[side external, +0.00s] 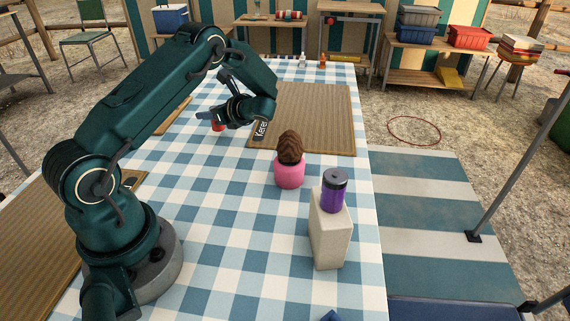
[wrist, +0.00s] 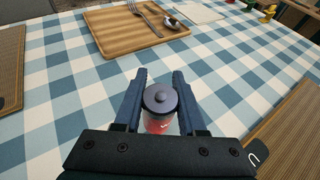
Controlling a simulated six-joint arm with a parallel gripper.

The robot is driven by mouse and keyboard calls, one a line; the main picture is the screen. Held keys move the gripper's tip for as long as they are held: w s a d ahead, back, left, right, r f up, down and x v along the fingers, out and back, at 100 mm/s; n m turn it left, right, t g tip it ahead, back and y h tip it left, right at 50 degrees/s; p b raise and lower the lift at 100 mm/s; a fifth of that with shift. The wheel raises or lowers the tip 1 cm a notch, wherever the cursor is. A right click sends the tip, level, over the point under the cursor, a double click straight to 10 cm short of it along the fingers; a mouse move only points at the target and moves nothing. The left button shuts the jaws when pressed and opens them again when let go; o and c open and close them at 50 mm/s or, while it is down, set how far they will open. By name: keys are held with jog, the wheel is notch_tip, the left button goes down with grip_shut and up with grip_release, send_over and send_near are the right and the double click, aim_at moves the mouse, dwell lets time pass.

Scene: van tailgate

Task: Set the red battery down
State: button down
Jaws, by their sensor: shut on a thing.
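The red battery (wrist: 159,122) has a dark grey top with a small knob and stands upright between the two fingers of my gripper (wrist: 160,92) in the wrist view. My gripper is shut on it. In the side external view the red battery (side external: 217,126) shows small below my gripper (side external: 214,117), over the left part of the checked tablecloth, partly hidden by the fingers. I cannot tell whether its bottom touches the cloth. A purple battery-like cylinder (side external: 333,196) with a grey top stands on a pale block (side external: 329,238).
A woven mat (side external: 318,108) with a black label (side external: 261,130) lies right of my gripper. A wooden board (wrist: 133,27) holds a fork and spoon. Checked cloth (wrist: 90,93) is bare around the battery.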

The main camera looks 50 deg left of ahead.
jog(key=shift+f, duration=1)
jog(key=shift+f, duration=0.2)
jog(key=shift+c, duration=2.4)
grip_release()
jog(key=shift+r, duration=0.1)
